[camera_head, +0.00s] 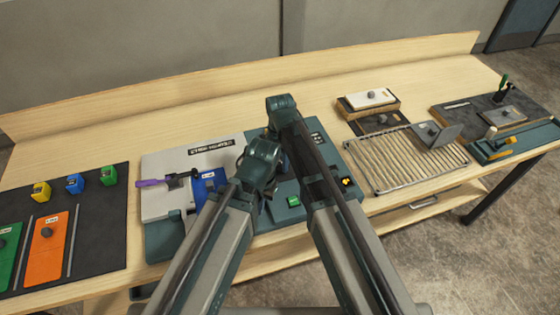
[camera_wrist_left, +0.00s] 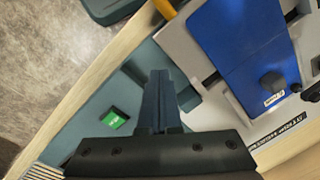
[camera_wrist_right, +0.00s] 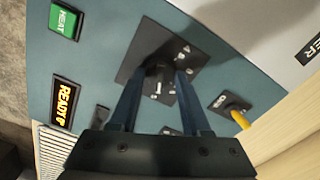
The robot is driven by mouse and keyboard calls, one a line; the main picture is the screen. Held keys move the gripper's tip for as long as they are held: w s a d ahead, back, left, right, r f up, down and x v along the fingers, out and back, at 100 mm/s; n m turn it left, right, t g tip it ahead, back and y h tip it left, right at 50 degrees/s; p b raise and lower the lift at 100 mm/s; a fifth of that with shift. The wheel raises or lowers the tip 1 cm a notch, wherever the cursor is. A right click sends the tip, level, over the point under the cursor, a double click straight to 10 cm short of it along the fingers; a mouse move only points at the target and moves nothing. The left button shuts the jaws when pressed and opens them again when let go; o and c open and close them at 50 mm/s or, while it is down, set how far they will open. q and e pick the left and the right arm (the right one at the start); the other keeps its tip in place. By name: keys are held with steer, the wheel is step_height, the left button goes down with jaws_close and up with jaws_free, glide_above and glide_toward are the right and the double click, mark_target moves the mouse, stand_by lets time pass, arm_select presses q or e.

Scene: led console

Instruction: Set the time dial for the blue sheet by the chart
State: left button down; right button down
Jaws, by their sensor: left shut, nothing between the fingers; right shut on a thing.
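The blue sheet (camera_head: 207,184) lies on the pale press bed left of my arms; it also shows in the left wrist view (camera_wrist_left: 240,50) with a dark knob and a white tag. A dark dial knob (camera_wrist_right: 158,74) stands on a black marked plate (camera_wrist_right: 140,50) on the teal console. My right gripper (camera_wrist_right: 158,84) is shut on this knob, one finger on each side. In the head view my arms hide the dial. My left gripper (camera_wrist_left: 158,78) is shut and empty, above the teal console. I cannot make out a chart.
A green HEAT button (camera_wrist_right: 65,20), a READY display (camera_wrist_right: 64,103) and a yellow-tipped lever (camera_wrist_right: 238,118) surround the dial. A wire rack (camera_head: 405,160) stands at right. An orange sheet (camera_head: 48,248) and several coloured blocks lie on the dark mat (camera_head: 105,230) at left.

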steer(key=n, duration=0.4)
steer(key=shift+n, duration=0.4)
steer(key=n, duration=0.8)
steer(key=shift+n, duration=2.5)
steer(key=shift+c, duration=1.8)
jaws_free()
arm_select(q)
steer(key=shift+r, duration=0.1)
arm_select(e)
steer(key=shift+r, duration=0.1)
